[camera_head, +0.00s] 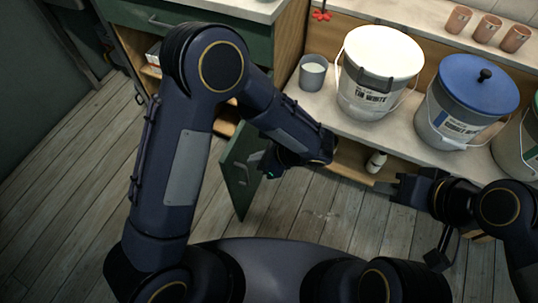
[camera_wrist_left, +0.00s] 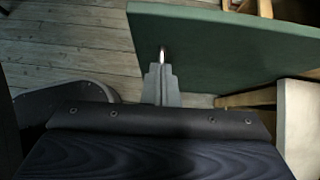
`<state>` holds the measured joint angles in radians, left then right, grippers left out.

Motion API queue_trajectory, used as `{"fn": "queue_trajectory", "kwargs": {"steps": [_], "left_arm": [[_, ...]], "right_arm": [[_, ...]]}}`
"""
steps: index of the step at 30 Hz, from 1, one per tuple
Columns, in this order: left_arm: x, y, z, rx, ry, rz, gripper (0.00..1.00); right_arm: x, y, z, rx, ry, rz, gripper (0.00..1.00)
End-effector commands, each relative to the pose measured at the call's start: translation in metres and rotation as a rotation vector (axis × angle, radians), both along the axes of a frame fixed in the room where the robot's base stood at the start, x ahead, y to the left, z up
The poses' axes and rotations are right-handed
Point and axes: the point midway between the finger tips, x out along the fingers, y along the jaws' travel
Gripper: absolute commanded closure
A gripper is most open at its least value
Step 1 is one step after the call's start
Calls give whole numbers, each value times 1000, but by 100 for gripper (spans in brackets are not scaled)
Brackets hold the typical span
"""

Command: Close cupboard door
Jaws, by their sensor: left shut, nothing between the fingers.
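The green cupboard door (camera_head: 240,172) stands swung open below the counter, out over the wooden floor. It fills the upper right of the left wrist view (camera_wrist_left: 225,45). My left gripper (camera_head: 256,161) is beside the door, in front of the counter. Its fingers are shut with nothing between them (camera_wrist_left: 160,70). Their tips are by a small shiny metal part, perhaps the handle, at the door's near edge; whether they touch it is unclear. My right gripper (camera_head: 388,187) is at the right, in front of the low shelf; its finger gap is unclear.
On the counter (camera_head: 325,103) stand a grey cup (camera_head: 312,75), a white-lidded bucket (camera_head: 372,95) and a blue-lidded bucket (camera_head: 450,125). A small bottle (camera_head: 376,162) stands on the low shelf. A green drawer cabinet (camera_head: 150,20) is at the upper left. The floor (camera_head: 70,190) is clear at left.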

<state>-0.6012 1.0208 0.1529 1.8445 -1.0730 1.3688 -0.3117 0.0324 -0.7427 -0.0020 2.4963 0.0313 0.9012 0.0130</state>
Motion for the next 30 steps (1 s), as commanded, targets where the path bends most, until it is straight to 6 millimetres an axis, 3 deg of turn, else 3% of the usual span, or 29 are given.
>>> {"fn": "queue_trajectory", "kwargs": {"steps": [2,9,30], "left_arm": [[2,12,-13,1,3,4,100],[12,41,-9,-1,0,2,100],[15,53,-9,1,-2,-34,100]], "right_arm": [[0,0,-3,0,0,0,73],[0,0,-2,0,0,0,73],[0,0,-5,0,0,0,73]]}}
